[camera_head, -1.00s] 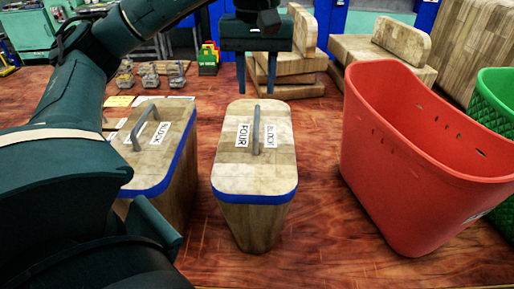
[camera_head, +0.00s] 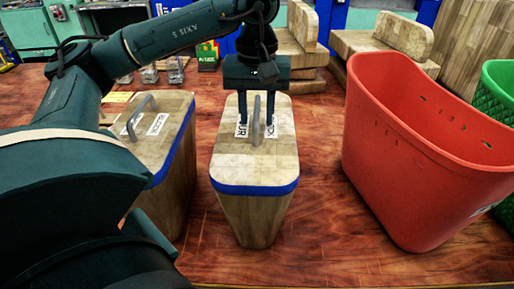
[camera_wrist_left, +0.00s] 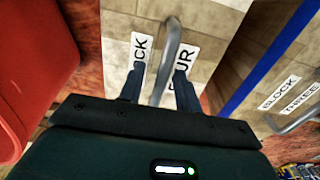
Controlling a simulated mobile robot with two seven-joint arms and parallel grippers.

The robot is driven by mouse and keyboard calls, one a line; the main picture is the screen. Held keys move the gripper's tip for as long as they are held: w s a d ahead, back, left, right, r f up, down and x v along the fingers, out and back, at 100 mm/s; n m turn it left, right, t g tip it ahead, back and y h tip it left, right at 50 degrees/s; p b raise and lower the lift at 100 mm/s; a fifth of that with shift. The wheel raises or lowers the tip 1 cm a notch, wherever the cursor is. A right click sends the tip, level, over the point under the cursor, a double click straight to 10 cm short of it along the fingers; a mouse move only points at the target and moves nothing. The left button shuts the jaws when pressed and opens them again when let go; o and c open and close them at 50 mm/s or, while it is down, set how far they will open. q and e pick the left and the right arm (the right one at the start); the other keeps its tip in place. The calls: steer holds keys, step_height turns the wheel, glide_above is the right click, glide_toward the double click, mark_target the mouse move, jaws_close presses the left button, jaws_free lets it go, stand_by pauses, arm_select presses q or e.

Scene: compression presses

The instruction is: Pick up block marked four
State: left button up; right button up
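The block marked four (camera_head: 255,165) stands upright on the table in the middle of the head view. It is wooden with a blue band and a grey handle (camera_head: 256,120) on top. My left gripper (camera_head: 257,118) is above it, open, with one finger on each side of the handle and the fingers apart from it. In the left wrist view the fingers (camera_wrist_left: 160,85) flank the handle (camera_wrist_left: 170,55), with the labels "BLOCK" and "FOUR", partly hidden, beside it. My right gripper is not in view.
A similar block marked three (camera_head: 170,140) stands close on the left, partly behind my arm. A red bin (camera_head: 400,150) stands on the right, with a green bin (camera_head: 500,90) beyond. Wooden pieces (camera_head: 300,60) are stacked behind. Bare table (camera_head: 320,220) lies between block four and the red bin.

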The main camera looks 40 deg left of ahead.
arm_select(q)
jaws_close()
stand_by(1.1)
steer(key=shift+w+r, duration=0.1)
steer(key=shift+r, duration=0.05)
